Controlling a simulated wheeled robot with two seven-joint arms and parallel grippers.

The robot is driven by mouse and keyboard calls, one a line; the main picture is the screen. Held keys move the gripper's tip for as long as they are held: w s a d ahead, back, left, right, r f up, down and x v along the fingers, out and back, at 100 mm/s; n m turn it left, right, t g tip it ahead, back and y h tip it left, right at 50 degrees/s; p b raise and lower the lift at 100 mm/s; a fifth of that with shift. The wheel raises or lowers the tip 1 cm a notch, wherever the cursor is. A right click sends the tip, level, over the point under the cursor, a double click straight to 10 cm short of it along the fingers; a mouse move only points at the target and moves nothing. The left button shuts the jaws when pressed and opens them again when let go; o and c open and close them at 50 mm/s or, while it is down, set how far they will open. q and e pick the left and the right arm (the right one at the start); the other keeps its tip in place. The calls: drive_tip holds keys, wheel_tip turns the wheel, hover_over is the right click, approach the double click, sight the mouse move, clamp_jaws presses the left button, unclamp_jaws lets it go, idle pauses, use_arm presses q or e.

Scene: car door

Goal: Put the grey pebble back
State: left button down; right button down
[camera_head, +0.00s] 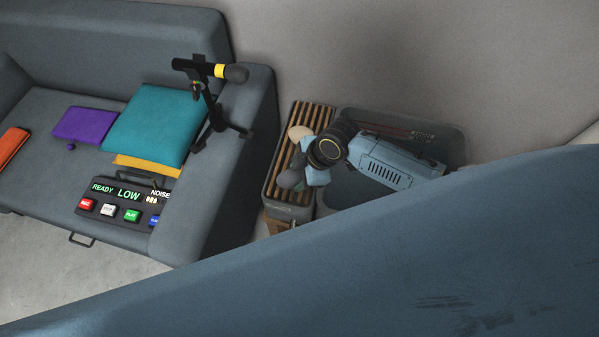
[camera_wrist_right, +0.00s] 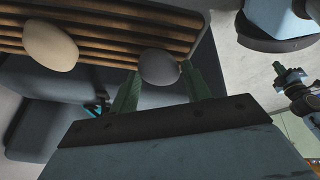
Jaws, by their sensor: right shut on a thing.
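The grey pebble (camera_wrist_right: 158,68) sits between the green fingers of my right gripper (camera_wrist_right: 161,84) in the right wrist view. The gripper is shut on it. The pebble overlaps the edge of a slatted wooden rack (camera_wrist_right: 115,22); whether it touches the slats I cannot tell. In the head view the grey pebble (camera_head: 290,178) shows low on the rack (camera_head: 315,113), beside the gripper (camera_head: 297,182). A cream pebble (camera_head: 300,132) lies on the slats further up; it also shows in the right wrist view (camera_wrist_right: 50,45).
A grey sofa (camera_head: 252,120) stands left of the rack, with a microphone stand (camera_head: 208,105), a teal cushion (camera_head: 155,125), a purple case (camera_head: 85,124) and a button panel (camera_head: 122,203). A grey bin (camera_head: 450,150) is right of the rack, below my right arm.

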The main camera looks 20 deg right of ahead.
drive_tip(key=c, duration=1.1)
unclamp_jaws()
drive_tip(key=shift+f, duration=0.1)
drive_tip(key=o, duration=0.4)
use_arm(q)
drive_tip(key=shift+w+d, duration=0.1)
drive_tip(key=shift+w, duration=0.2)
drive_tip(key=shift+h, duration=0.3)
drive_tip(key=d+r+p, duration=0.3)
drive_tip(key=d, duration=0.1)
drive_tip(key=shift+s+r+p, duration=0.2)
drive_tip(key=shift+s+p, duration=0.15)
use_arm(e)
drive_tip(key=v, duration=1.2)
use_arm(q)
drive_tip(key=shift+a, duration=0.2)
